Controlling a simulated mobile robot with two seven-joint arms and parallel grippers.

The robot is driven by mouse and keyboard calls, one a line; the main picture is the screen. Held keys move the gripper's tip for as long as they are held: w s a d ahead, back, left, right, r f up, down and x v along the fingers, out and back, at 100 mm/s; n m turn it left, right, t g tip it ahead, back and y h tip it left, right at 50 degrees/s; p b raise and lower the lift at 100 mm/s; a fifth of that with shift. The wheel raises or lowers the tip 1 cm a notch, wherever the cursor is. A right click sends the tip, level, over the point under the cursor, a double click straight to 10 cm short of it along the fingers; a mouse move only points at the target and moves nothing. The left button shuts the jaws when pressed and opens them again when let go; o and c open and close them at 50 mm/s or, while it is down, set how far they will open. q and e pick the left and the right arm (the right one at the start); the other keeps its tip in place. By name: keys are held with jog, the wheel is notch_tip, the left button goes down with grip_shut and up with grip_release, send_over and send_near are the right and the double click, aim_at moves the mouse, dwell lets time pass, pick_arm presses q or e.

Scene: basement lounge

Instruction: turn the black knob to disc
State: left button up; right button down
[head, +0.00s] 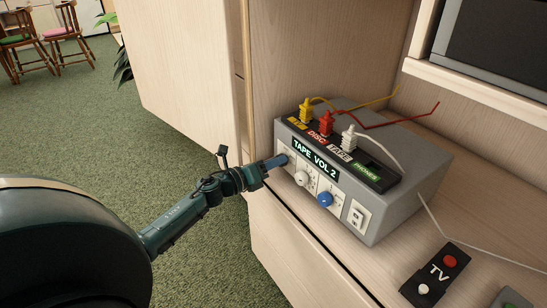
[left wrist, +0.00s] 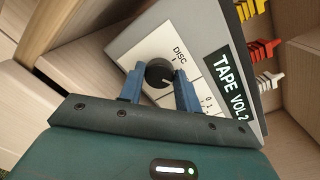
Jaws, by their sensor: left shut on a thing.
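A grey box (head: 405,205) stands on a wooden shelf, and its display (head: 315,158) reads "TAPE VOL 2". My left gripper (head: 279,161) reaches the left end of the box's front panel. In the left wrist view the black knob (left wrist: 159,73) sits between its two blue fingers, which are shut on it from both sides. The label DISC (left wrist: 180,57) is printed on the panel above and right of the knob. A small light mark shows at the knob's lower right, but it is too small to read surely. In the head view the gripper hides the knob. My right gripper is not in view.
A white knob (head: 301,178) and a blue knob (head: 325,199) sit right of the gripper, then a white switch (head: 358,214). Yellow (head: 306,112), red (head: 326,122) and white (head: 349,138) plugs stand on top.

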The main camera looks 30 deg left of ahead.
pick_arm(q)
jog(key=n+p, duration=0.2)
jog(key=n, duration=0.2)
jog(key=shift+r+p, duration=0.15)
jog(key=shift+p, duration=0.2)
jog(key=n+p, duration=0.1)
jog(key=n, duration=0.1)
jog(key=n+p, duration=0.1)
jog(key=n, duration=0.1)
jog(key=shift+a+n+g+h, duration=0.1)
jog(key=shift+n+g+h, duration=0.2)
jog(key=shift+n, duration=0.3)
jog(key=shift+f+n+p, duration=0.2)
jog(key=shift+n+p, duration=0.35)
jog(key=shift+n, duration=0.45)
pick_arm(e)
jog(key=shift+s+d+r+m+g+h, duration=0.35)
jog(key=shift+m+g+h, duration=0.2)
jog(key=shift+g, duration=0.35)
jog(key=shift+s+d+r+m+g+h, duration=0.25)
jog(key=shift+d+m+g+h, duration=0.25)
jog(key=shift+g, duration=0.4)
pick_arm(q)
jog(key=o, duration=1)
jog(key=shift+c, duration=0.2)
